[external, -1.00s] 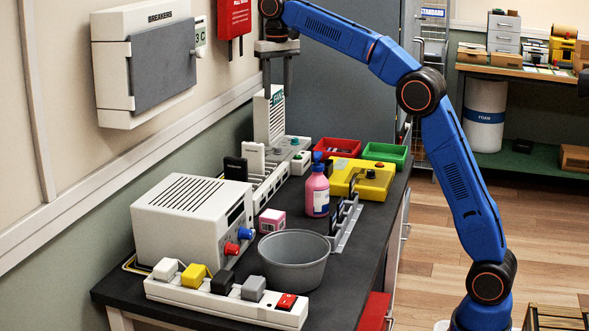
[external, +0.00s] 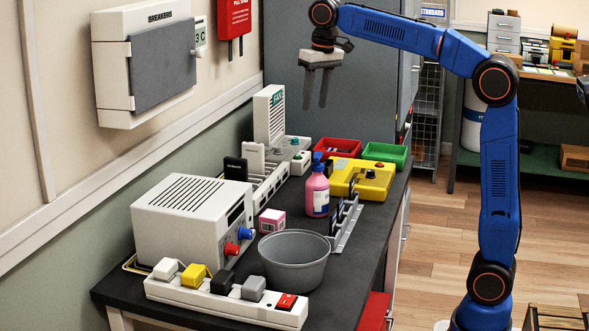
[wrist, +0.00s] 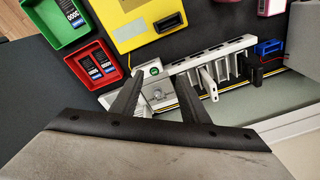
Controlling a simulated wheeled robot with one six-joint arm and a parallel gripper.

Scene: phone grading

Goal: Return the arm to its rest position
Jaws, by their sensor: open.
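A white device (external: 268,122) with a tall upright panel and a low base stands at the back of the dark bench. A small grey dial (external: 278,152) sits on its base near a green knob (external: 295,142). In the wrist view the grey dial (wrist: 157,95) shows between my fingers, below the green knob (wrist: 153,70); its setting is too small to read. My gripper (external: 315,104) is open and empty, fingers down, high above the bench and apart from the dial. In the wrist view my gripper (wrist: 159,78) frames the device base.
A white slotted rack (external: 268,187) adjoins the device. Red (external: 337,146) and green (external: 386,153) bins and a yellow box (external: 362,180) lie to its right. A pink bottle (external: 317,190), grey bowl (external: 294,258) and white power unit (external: 190,225) stand nearer.

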